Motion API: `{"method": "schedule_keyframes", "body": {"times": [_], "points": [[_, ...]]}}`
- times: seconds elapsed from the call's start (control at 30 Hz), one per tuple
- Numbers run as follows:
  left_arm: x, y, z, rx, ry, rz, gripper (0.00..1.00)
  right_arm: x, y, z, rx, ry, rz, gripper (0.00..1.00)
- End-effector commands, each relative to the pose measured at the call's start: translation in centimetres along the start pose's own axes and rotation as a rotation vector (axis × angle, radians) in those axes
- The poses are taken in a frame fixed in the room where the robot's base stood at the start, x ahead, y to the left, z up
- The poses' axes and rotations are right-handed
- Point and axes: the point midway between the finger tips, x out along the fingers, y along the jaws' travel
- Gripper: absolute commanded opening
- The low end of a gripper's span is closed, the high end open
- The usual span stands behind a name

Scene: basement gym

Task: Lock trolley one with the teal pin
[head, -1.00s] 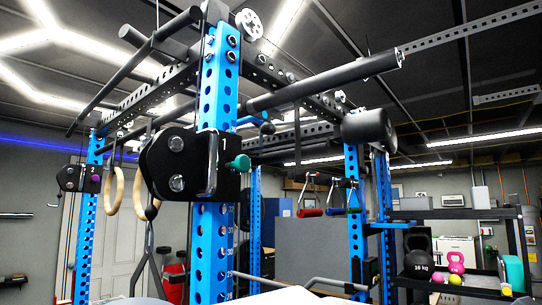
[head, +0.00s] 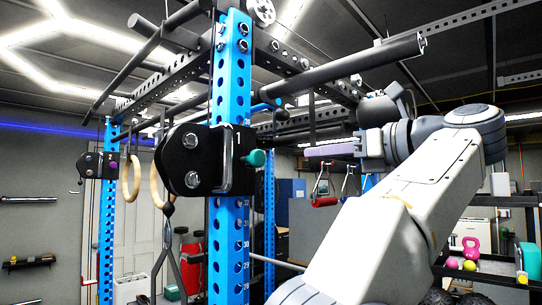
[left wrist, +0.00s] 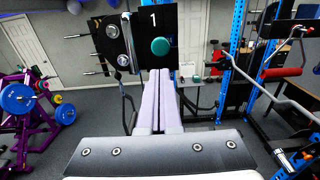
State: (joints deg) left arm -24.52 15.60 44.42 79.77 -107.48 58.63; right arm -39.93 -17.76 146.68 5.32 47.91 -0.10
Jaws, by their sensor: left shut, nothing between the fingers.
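Trolley one (head: 203,166) is a black block marked 1 on the blue perforated upright. The teal pin (head: 257,158) has a round knob and sticks out of its right side. In the left wrist view, the teal pin (left wrist: 160,46) faces me on the black plate of trolley one (left wrist: 160,20). My left gripper (head: 308,151) has pale lavender fingers pointing at the knob from the right, with a gap between. In the left wrist view, the left gripper's fingers (left wrist: 159,74) are together and empty, just below the knob. My right gripper is not in view.
Trolley two (head: 93,165) with a purple pin (head: 113,164) is on the left upright. Wooden rings (head: 133,178) hang between the uprights. A thick black bar (head: 340,72) runs above my arm. A red handle (head: 324,201) hangs below my gripper. A weight shelf stands at right.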

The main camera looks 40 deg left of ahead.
Motion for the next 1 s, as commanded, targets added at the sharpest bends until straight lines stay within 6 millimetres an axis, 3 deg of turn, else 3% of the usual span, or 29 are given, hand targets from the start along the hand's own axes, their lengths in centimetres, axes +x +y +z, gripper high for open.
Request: {"method": "schedule_keyframes", "body": {"times": [0.5, 0.7, 1.0], "points": [[10.4, 0.2, 0.5, 0.004, -0.003, 0.004, 0.00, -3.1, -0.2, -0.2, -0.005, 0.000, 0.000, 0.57], [12.2, 0.0, 0.3, 0.004, -0.003, 0.000, 0.00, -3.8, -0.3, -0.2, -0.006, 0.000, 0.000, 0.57], [12.5, 0.0, 0.1, 0.002, -0.003, -0.003, 0.00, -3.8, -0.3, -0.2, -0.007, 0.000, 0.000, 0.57]]}}
